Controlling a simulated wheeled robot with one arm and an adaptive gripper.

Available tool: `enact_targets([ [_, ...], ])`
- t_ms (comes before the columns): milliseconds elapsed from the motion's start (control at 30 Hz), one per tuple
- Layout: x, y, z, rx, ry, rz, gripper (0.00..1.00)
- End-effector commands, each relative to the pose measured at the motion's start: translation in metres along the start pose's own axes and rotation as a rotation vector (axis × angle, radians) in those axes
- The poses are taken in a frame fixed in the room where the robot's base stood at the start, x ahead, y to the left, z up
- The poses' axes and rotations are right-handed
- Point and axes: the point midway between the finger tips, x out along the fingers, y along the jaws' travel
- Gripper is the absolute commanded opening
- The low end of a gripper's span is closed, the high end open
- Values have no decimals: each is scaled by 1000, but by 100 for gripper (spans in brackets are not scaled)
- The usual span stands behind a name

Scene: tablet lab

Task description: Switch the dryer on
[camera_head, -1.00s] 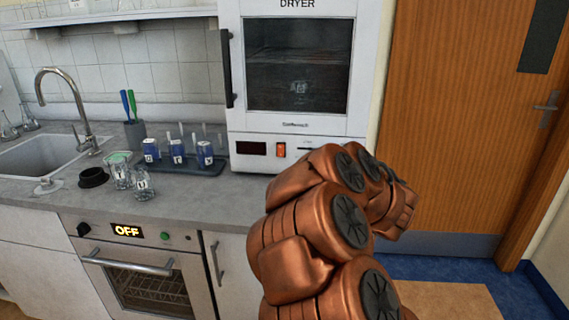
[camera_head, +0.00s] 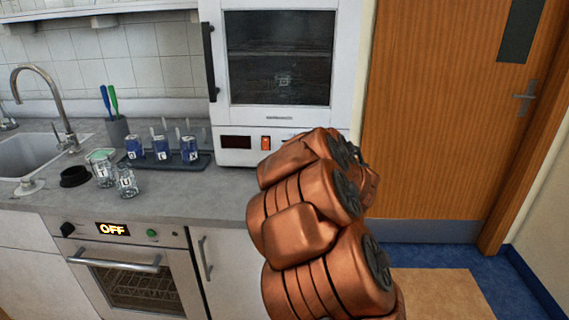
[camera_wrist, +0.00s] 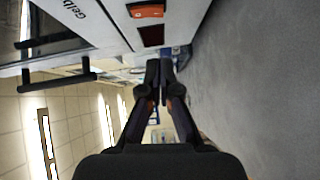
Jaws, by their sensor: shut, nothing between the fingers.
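The dryer (camera_head: 345,62) is a white cabinet with a dark glass door and a black handle, standing on the grey counter. Its lower panel has an orange-red switch (camera_head: 266,143) beside a dark, blank display (camera_head: 236,142). In the wrist view the switch (camera_wrist: 146,10) and display (camera_wrist: 151,36) show sideways at the top. My gripper (camera_wrist: 160,68) is shut and empty there, in front of the lower panel and apart from the switch in the picture. In the head view my copper arm covers the right part of the panel and hides the gripper.
An oven (camera_head: 137,272) below the counter reads OFF. A dark tray (camera_head: 180,161) with several blue-labelled containers stands left of the dryer. Glass jars (camera_head: 127,182), a black ring (camera_head: 74,177) and a sink (camera_head: 30,155) are further left. A wooden door (camera_head: 440,120) is at right.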

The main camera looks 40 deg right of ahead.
Motion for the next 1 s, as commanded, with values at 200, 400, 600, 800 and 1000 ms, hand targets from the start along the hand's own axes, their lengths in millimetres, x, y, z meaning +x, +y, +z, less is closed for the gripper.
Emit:
enact_targets([
  [200, 34, -1, 0, 4, 2, -1, 0],
  [400, 51, 0, 13, 3, -3, -1, 0],
  [600, 62, 0, 23, 1, 0, 0, 0],
  [800, 67, 0, 28, 0, 0, 1, 0],
  [1000, 67, 0, 28, 0, -1, 0, 0],
])
